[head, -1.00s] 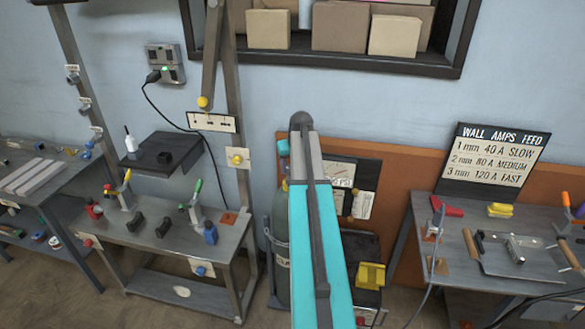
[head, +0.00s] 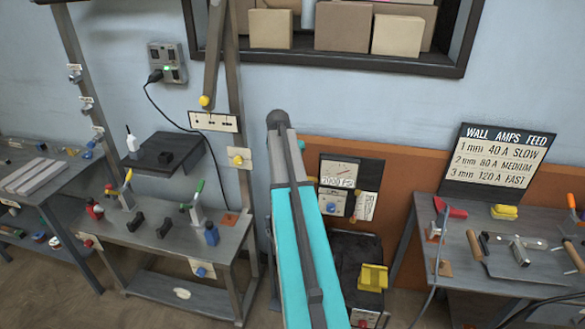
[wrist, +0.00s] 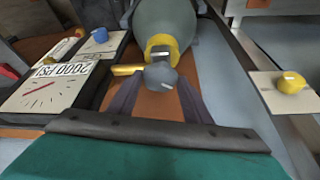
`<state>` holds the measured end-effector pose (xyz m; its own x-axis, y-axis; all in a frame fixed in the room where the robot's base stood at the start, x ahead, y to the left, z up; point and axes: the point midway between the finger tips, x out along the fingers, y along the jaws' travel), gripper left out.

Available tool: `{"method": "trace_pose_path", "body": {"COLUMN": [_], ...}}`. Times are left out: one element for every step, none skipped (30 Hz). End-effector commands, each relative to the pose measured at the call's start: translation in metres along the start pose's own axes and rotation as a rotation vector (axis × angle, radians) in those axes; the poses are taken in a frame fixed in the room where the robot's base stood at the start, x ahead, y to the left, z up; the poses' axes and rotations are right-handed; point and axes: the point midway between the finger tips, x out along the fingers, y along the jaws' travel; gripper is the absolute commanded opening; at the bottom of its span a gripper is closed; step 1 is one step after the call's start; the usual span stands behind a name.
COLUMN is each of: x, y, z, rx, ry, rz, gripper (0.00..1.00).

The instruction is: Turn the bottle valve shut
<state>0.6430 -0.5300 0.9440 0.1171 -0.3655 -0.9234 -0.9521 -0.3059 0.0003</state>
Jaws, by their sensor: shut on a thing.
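In the wrist view the gas bottle (wrist: 168,22) is a grey-green cylinder with a yellow collar (wrist: 158,46) at its neck. The bottle valve (wrist: 160,76) is a dark grey rounded piece in front of the collar. A yellow bar (wrist: 127,70) sticks out to its left. My gripper (wrist: 162,84) has its two dark fingers on either side of the valve and is shut on it. The exact contact at the fingertips is partly hidden. In the head view my teal arm covers the bottle and valve.
A gauge (wrist: 45,92) marked 2000 PSI and a blue knob (wrist: 99,36) sit close on the left in the wrist view. A yellow knob on a plate (wrist: 291,83) is at right. In the head view, benches (head: 150,245) stand left and right (head: 455,262) of my arm.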

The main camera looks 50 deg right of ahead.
Motion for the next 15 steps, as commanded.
{"method": "trace_pose_path", "body": {"x": [0.0009, 0.0009, 0.0009, 0.001, 0.001, 0.0011, 0.0012, 0.0012, 0.0013, 0.0013, 0.0013, 0.0014, 0.0014, 0.0014, 0.0015], "y": [-0.0033, -0.0038, -0.0043, -0.0047, -0.0051, -0.0054, -0.0055, -0.0058, -0.0064, -0.0065, -0.0067, -0.0075, -0.008, -0.0083, -0.0088], "z": [0.0, -0.0001, -0.0002, 0.0, 0.0, -0.0004, -0.0004, -0.0004, -0.0007, -0.0009, -0.0009, -0.0011, -0.0011, -0.0011, -0.0015], "rx": [0.032, 0.055, 0.085, 0.107, 0.13, 0.161, 0.184, 0.208, 0.239, 0.263, 0.287, 0.319, 0.343, 0.368, 0.4], "ry": [-0.001, -0.001, 0.0, -0.001, -0.001, 0.0, -0.001, -0.002, -0.001, -0.001, -0.001, -0.001, -0.002, -0.002, -0.001], "rz": [0.012, 0.021, 0.034, 0.043, 0.052, 0.065, 0.075, 0.085, 0.097, 0.107, 0.118, 0.13, 0.14, 0.151, 0.164], "gripper": [0.23, 0.23, 0.23, 0.23, 0.23, 0.23, 0.23, 0.23, 0.23, 0.23, 0.23, 0.23, 0.23, 0.23, 0.23]}}
